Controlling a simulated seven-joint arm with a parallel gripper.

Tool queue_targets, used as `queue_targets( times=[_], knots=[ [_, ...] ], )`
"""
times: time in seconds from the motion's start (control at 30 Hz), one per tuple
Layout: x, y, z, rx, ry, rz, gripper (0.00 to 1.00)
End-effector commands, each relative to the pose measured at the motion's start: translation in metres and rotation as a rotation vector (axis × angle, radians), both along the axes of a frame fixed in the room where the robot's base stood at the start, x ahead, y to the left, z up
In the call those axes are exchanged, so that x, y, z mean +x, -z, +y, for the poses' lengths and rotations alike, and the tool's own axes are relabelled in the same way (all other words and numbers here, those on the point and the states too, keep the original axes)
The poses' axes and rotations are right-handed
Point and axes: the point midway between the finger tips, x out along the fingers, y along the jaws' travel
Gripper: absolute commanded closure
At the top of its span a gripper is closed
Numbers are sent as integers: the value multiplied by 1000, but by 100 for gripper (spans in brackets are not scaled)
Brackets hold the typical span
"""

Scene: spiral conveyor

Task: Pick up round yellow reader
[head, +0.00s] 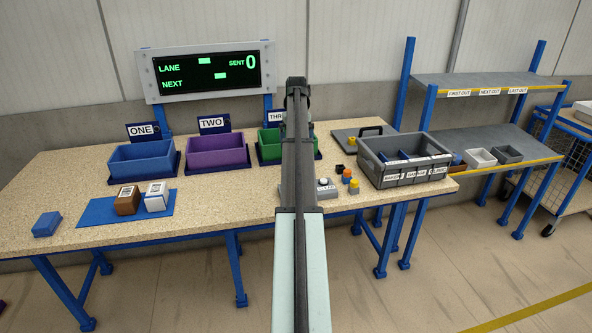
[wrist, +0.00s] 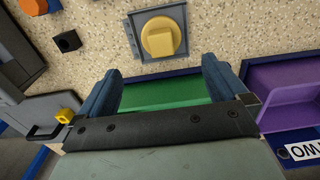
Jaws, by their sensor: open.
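The round yellow reader (wrist: 178,27) shows in the wrist view, near the top middle. It is a yellow disc with a raised block on top, set on a grey square tray (wrist: 134,38) on the speckled table. My gripper (wrist: 161,66) is open and empty, its two blue fingers spread apart. In the wrist picture the reader lies just above the gap between the fingertips, apart from them. In the head view my arm runs up the middle and I cannot make out the reader; the arm probably covers it.
A green bin (wrist: 160,92) shows between the fingers, with a purple bin (wrist: 290,85) at right. A black cube (wrist: 67,41) lies left of the reader. In the head view, a grey crate (head: 378,178) and small blocks stand right of my arm; the blue bin (head: 142,160) is left.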

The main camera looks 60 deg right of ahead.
Motion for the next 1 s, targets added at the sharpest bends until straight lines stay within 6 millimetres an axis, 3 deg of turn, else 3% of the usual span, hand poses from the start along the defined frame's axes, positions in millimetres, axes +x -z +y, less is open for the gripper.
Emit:
queue_targets(
  times=[0.23,0.57,0.8,1.0],
  knots=[
    [0,43,1,2,-1,1,0],
    [0,63,2,1,-1,0,0],
    [0,94,4,2,-2,1,0],
    [0,105,3,-1,-3,-1,0]
  ],
)
